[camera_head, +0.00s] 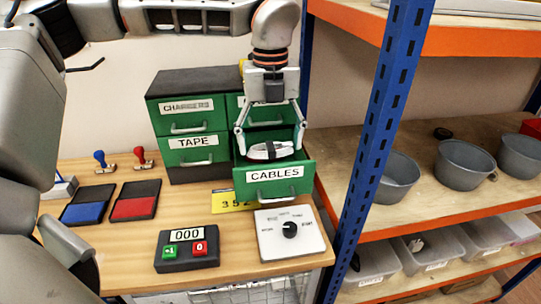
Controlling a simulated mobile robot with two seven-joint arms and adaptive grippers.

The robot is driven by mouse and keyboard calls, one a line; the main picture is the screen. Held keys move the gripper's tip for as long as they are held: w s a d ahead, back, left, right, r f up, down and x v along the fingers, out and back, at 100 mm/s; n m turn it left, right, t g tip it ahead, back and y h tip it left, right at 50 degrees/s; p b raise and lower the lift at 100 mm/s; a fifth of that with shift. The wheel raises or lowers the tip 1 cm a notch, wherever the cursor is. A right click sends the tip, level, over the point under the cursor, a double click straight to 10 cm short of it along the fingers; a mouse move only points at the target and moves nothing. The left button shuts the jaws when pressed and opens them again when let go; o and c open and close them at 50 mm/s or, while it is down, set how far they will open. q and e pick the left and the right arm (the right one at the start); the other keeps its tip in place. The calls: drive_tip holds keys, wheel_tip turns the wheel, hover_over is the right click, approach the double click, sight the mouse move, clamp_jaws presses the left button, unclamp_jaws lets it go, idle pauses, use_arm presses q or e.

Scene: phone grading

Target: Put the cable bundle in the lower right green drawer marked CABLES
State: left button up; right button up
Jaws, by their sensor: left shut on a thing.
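The green drawer marked CABLES (275,188) is the lower right one of the cabinet (195,84) and is pulled out toward me. My left gripper (269,148) points down into the open drawer. It is shut on the white cable bundle (258,152), which has a dark band around its middle. The bundle is within the drawer's opening, behind the front panel. I cannot tell whether it touches the drawer floor. My right gripper is not in view.
A blue upright (372,140) of the shelf rack stands close right of the drawer. A yellow number card (228,203), a dial box (290,233) and a counter box (187,249) lie in front. Blue (83,212) and red (135,207) ink pads lie left.

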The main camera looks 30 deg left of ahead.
sight(270, 146)
use_arm(q)
wheel_tip(270, 146, down, 4)
drive_tip(key=shift+f, duration=0.1)
drive_tip(key=shift+f+b, duration=0.35)
drive_tip(key=shift+f, duration=0.1)
drive_tip(key=shift+f, duration=0.1)
drive_tip(key=o, duration=0.8)
drive_tip(key=shift+c, duration=0.2)
